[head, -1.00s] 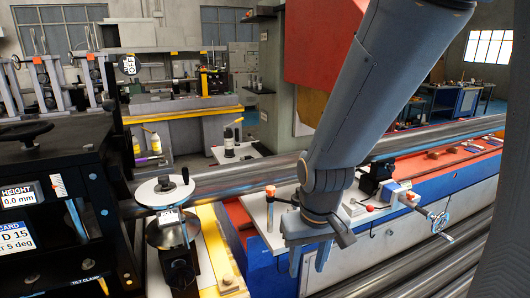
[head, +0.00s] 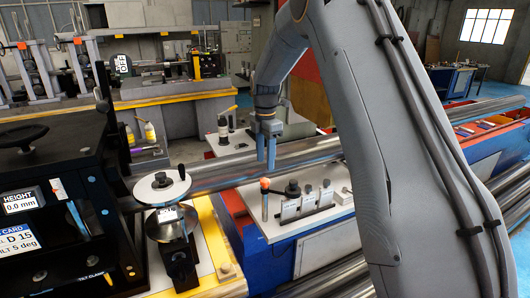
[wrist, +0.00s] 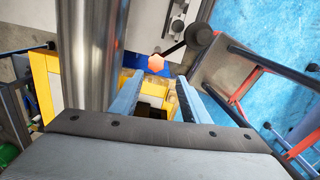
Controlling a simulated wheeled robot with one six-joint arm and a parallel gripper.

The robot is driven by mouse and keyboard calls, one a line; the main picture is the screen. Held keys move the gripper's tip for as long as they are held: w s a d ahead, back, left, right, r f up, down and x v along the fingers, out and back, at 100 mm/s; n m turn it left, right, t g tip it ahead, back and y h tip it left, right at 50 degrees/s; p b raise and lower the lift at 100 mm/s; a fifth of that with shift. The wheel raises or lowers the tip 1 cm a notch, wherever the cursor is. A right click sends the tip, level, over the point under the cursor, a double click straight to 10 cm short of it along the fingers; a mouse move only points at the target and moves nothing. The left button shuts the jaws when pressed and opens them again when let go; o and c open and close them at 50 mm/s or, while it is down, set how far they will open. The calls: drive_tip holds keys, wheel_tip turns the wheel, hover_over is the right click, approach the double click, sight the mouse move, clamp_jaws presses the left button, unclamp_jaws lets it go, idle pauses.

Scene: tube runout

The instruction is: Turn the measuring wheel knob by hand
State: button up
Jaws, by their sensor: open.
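The measuring wheel (head: 162,188) is a pale disc with a dark hub, set beside the long steel tube (head: 220,176) in the head view. Its small dark knob (head: 181,173) stands up at the disc's right rim. A second, darker wheel (head: 170,225) sits below it with a small white display (head: 169,215). My gripper (head: 266,160) is open and empty, pointing down to the right of the wheel and apart from it. In the wrist view my gripper's two blue fingers (wrist: 158,82) are spread with nothing held between them. I cannot make out the wheel knob there.
An orange-topped post (head: 265,185) and several labelled gauges stand on a white plate (head: 285,229) right of the wheel. The black machine (head: 60,220) with a height display reading 0.0 mm is at left. The tube also shows in the wrist view (wrist: 92,55).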

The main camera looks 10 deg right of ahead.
sight(265, 180)
drive_tip(key=shift+n, duration=0.5)
drive_tip(key=shift+w+f+b, duration=0.2)
drive_tip(key=shift+f+b, duration=0.45)
drive_tip(key=shift+f, duration=0.65)
drive_tip(key=shift+w+f+b, duration=0.15)
drive_tip(key=shift+f+b, duration=0.5)
drive_tip(key=shift+f, duration=0.6)
drive_tip(key=shift+w+f+b, duration=0.2)
drive_tip(key=shift+f+b, duration=0.45)
drive_tip(key=shift+f, duration=0.65)
drive_tip(key=shift+f, duration=0.1)
drive_tip(key=c, duration=0.8)
